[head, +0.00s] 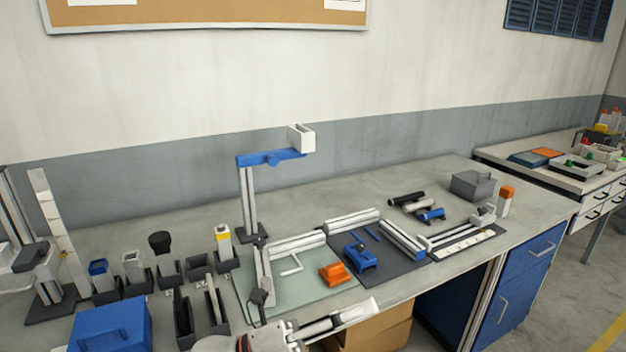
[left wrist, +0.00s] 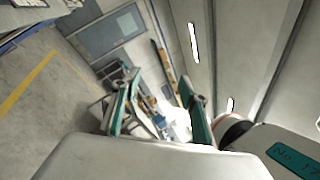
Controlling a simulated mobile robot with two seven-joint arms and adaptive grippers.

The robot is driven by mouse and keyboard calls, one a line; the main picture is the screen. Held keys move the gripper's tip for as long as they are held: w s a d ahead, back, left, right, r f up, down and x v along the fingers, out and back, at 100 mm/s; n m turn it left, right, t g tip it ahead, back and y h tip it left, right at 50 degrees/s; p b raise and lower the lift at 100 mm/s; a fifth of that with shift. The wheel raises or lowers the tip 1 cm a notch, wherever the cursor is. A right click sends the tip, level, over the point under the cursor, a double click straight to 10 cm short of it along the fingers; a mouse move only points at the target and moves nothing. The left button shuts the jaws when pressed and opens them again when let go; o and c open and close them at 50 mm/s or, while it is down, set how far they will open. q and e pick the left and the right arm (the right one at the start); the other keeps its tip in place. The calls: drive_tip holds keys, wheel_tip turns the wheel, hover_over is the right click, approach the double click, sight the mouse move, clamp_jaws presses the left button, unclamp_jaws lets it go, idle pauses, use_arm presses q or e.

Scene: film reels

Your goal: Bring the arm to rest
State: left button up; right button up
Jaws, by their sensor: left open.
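My left arm comes in at the bottom of the head view, low in front of the workbench (head: 400,295). Its left gripper (head: 348,318) points right, near the bench's front edge and over the cardboard boxes below. In the left wrist view the two fingers of the left gripper (left wrist: 160,92) stand apart with nothing between them. That view looks out over the room, with a grey floor at left and pale walls. My right gripper is in neither view. I can make out no film reel.
A pale green mat (head: 310,288) with an orange block (head: 334,273) lies just behind my gripper. A blue-armed stand (head: 247,205) rises behind it. A blue box (head: 110,325) and several holders stand at left. A dark mat (head: 395,268) carries a blue tool.

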use_arm(q)
drive_tip(key=w+a+f+n+t+y, duration=0.3)
drive_tip(key=a+f+n+t+y, duration=0.35)
drive_tip(key=f+n, duration=0.4)
drive_tip(key=w+a+f+n+t+y, duration=0.2)
drive_tip(key=a+f+n+t+y, duration=0.4)
drive_tip(key=n, duration=0.8)
drive_tip(key=s+a+f+n+g+y, duration=0.2)
drive_tip(key=s+a+f+n, duration=0.4)
drive_tip(key=f, duration=0.5)
drive_tip(key=s+a+f+n+g+y, duration=0.3)
drive_tip(key=s+a+f+n+y, duration=0.2)
drive_tip(key=f, duration=0.7)
drive_tip(key=s+a+n, duration=0.2)
drive_tip(key=s+a, duration=0.2)
drive_tip(key=a, duration=0.1)
drive_tip(key=shift+s+f+g, duration=0.3)
drive_tip(key=shift+s+g, duration=0.05)
drive_tip(key=shift+s, duration=0.05)
